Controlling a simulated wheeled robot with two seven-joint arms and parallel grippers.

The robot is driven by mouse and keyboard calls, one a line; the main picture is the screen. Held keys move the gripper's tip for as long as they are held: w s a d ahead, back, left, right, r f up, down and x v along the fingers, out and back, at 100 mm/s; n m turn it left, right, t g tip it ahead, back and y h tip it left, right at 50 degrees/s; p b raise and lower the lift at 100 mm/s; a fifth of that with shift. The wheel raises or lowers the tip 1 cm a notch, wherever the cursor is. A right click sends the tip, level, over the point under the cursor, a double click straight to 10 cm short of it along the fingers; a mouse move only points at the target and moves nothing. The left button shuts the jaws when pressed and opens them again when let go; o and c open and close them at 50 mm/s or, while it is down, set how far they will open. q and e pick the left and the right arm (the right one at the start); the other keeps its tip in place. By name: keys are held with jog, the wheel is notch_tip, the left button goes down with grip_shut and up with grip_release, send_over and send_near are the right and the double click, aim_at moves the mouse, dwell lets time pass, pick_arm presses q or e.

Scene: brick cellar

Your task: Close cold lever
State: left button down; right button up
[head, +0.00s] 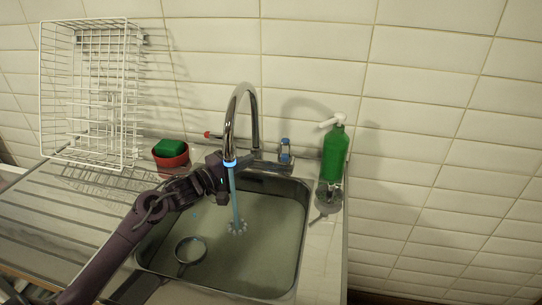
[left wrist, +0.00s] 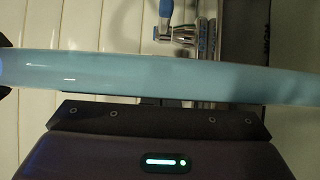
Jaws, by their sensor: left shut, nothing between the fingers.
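The cold lever (head: 285,150) is a small chrome lever with blue marking, right of the spout base on the back of the sink. Its blue end (left wrist: 165,10) shows at the top of the left wrist view. The chrome tap (head: 253,120) arches over the sink, and a blue water stream (head: 235,200) runs from its outlet. The stream also crosses the left wrist view (left wrist: 150,75). My left gripper (head: 222,180) is shut and empty, just left of the stream, apart from the cold lever. Its fingertips are hard to make out. My right gripper is out of view.
The hot lever (head: 212,135) with a red end is left of the spout. A green soap bottle (head: 334,155) stands right of the cold lever. A red pot (head: 171,160) with a green sponge and a white wire rack (head: 90,95) are at left. A round strainer (head: 190,242) lies in the sink (head: 265,225).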

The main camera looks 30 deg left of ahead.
aim_at(282, 148)
pick_arm(q)
jog(key=w+d, duration=0.4)
jog(key=w, duration=0.1)
jog(key=shift+p, duration=0.35)
jog(key=shift+w+d, duration=0.25)
jog(key=shift+d, duration=0.25)
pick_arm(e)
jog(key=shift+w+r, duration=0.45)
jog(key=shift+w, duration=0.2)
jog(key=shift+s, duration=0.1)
